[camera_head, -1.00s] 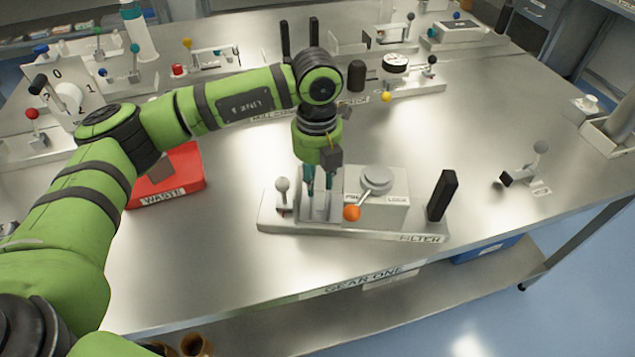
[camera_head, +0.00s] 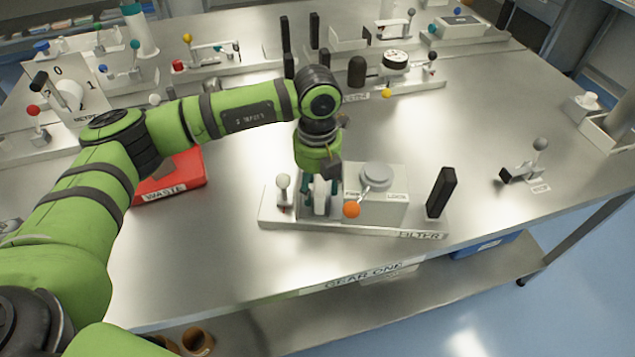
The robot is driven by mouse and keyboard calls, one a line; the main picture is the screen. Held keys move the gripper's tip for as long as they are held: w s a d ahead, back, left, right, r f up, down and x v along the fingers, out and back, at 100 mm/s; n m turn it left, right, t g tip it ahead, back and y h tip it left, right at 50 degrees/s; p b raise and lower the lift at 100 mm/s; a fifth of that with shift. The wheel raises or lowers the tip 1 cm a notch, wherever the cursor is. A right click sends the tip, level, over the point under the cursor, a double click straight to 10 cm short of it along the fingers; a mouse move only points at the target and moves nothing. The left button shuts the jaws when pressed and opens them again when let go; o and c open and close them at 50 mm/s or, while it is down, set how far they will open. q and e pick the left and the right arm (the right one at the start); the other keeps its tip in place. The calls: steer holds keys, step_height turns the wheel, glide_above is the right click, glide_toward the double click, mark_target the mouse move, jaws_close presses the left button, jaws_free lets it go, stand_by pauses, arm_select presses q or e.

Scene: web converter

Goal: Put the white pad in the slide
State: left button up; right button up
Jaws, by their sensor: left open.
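My left gripper (camera_head: 320,188) points down over the left part of the filter station (camera_head: 385,231). Its teal fingers are open and straddle a pale, upright piece (camera_head: 320,204) at the slide area. I cannot tell whether this piece is the white pad or part of the slide, as the fingers and wrist hide much of it. A grey box with a round silver cap (camera_head: 376,176) and an orange-knobbed lever (camera_head: 352,210) stands just right of the fingers. My right gripper is not in view.
A white-knobbed lever (camera_head: 283,184) stands close left of the fingers, and a black upright block (camera_head: 441,192) stands at the station's right end. A red waste tray (camera_head: 172,184) lies to the left under my arm. The table front is clear.

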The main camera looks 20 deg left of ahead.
mark_target(317, 184)
arm_select(q)
steer(key=shift+r, duration=0.3)
step_height(317, 184, up, 12)
steer(key=b, duration=0.4)
steer(key=shift+f, duration=0.15)
